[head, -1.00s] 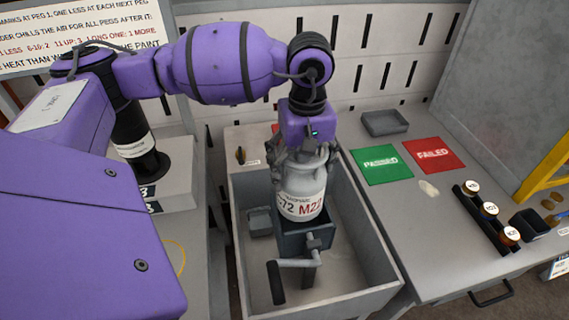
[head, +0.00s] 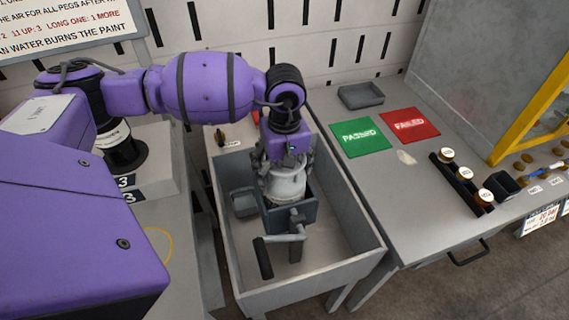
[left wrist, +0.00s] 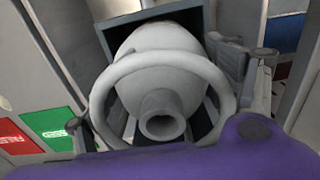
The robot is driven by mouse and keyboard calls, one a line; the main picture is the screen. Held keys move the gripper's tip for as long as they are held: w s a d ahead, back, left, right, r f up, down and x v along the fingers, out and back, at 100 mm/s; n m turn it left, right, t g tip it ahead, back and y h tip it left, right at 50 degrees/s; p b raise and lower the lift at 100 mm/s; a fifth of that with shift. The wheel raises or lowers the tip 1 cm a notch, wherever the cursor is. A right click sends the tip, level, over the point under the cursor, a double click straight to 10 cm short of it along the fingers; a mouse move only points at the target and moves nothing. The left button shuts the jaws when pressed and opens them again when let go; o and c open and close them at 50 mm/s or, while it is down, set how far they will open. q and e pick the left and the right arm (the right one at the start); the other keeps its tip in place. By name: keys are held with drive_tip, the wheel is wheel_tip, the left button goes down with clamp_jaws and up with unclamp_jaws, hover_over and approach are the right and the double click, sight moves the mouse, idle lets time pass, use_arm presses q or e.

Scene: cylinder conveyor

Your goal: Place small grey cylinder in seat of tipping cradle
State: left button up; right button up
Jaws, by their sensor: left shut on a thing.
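The small grey cylinder (head: 287,186) stands roughly upright in the dark box-like seat of the tipping cradle (head: 302,217). Its lower part and label are hidden behind the cradle's front wall; I cannot tell whether it touches the bottom. My left gripper (head: 284,163) is shut on the cylinder's top from above. In the left wrist view the cylinder (left wrist: 160,62) shows its collar ring and neck, with the cradle's wall (left wrist: 150,13) around its far side. My right gripper is not in view.
The cradle, with a crank handle (head: 263,257), stands inside a grey trough (head: 352,262). A small grey block (head: 243,203) lies left of it. Green (head: 361,138) and red (head: 410,125) mats, an empty tray (head: 361,96) and a rack of capped pegs (head: 461,182) are on the right bench.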

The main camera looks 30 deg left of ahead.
use_arm(q)
drive_tip(key=shift+w+f, duration=0.15)
drive_tip(key=shift+f, duration=0.95)
drive_tip(key=o, duration=2)
drive_tip(key=shift+f, duration=0.15)
drive_tip(key=shift+o, duration=0.2)
wheel_tip(320, 180, up, 12)
drive_tip(key=shift+r, duration=0.2)
drive_tip(key=shift+d, duration=0.1)
